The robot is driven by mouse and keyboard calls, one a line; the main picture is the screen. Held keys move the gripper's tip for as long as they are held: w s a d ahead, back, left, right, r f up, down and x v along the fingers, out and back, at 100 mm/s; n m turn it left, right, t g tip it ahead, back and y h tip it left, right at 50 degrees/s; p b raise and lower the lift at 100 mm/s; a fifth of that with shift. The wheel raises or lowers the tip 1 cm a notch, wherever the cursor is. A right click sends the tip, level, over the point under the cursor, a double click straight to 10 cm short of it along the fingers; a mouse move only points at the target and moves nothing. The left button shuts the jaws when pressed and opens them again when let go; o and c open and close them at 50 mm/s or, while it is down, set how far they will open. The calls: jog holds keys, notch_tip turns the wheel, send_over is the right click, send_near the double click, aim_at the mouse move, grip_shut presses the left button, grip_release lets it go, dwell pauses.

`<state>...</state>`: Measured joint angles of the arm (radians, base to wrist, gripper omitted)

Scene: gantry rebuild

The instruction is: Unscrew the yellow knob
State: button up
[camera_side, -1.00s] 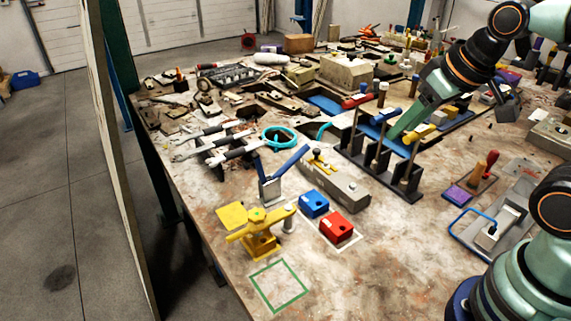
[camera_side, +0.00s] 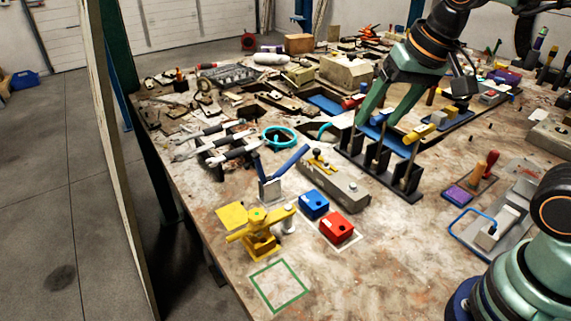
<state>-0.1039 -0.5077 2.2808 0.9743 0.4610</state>
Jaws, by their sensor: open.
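A yellow bar-shaped knob (camera_side: 419,133) sits on top of the right, nearest post of a black rack (camera_side: 382,175). I cannot tell for certain which one the task names. My gripper (camera_side: 376,121) is open and points down over the rack, its two fingers apart near the middle post's blue knob. It appears left of the bar-shaped yellow knob, with nothing visibly held. The fingers partly hide the blue and red knobs.
A red knob (camera_side: 352,102) tops the rack's far post. A blue block (camera_side: 314,204), a red block (camera_side: 336,227) and a yellow clamp (camera_side: 262,240) stand in front. A blue-handled lever (camera_side: 288,163) rises left. The front table by the green square (camera_side: 279,285) is clear.

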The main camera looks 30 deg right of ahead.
jog(key=w+a+f+m+g, duration=0.1)
jog(key=w+a+m+g, duration=0.2)
jog(key=w+a+m, duration=0.55)
jog(key=m+g, duration=0.2)
jog(key=m, duration=0.6)
send_over(257, 214)
notch_tip(257, 214, down, 6)
notch_tip(257, 214, down, 11)
jog(key=shift+f, duration=0.15)
grip_shut()
jog(key=shift+n, duration=0.35)
